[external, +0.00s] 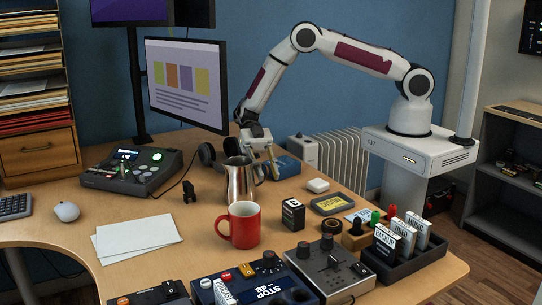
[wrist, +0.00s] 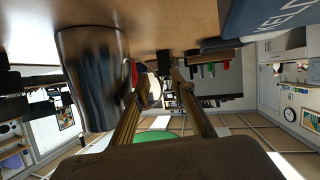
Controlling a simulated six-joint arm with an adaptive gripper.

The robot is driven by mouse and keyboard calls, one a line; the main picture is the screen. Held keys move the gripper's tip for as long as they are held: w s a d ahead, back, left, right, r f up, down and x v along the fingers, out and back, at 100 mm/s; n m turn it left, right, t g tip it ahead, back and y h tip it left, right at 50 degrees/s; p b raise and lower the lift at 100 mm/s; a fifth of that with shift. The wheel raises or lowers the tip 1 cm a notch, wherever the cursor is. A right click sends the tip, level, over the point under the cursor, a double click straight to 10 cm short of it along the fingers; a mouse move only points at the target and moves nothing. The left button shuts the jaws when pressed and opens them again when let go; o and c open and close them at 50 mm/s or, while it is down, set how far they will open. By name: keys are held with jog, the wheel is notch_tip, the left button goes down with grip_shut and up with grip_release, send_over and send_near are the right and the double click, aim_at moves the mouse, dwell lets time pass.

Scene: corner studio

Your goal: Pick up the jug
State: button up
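The jug (external: 240,184) is a shiny metal pitcher standing upright on the desk, with its handle on its right side. In the wrist view the jug (wrist: 92,75) fills the upper left, dark and reflective. My gripper (external: 262,164) is low, just behind the jug. In the wrist view my gripper (wrist: 160,84) shows two brass-coloured fingers with a gap between them. The left finger is close to the jug's side; I cannot tell if they touch. The jug's body is not between the fingers. Whether part of the handle is in the gap is unclear.
A red mug (external: 244,225) stands just in front of the jug. A blue box (external: 285,167) lies right of my gripper. A small black box (external: 293,214) and a rack of labelled cards (external: 405,247) stand further right. A control panel (external: 134,169) is at left.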

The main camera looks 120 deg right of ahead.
dwell(0.4)
grip_shut()
jog(key=shift+r, duration=0.3)
dwell(0.3)
jog(key=shift+r, duration=4.7)
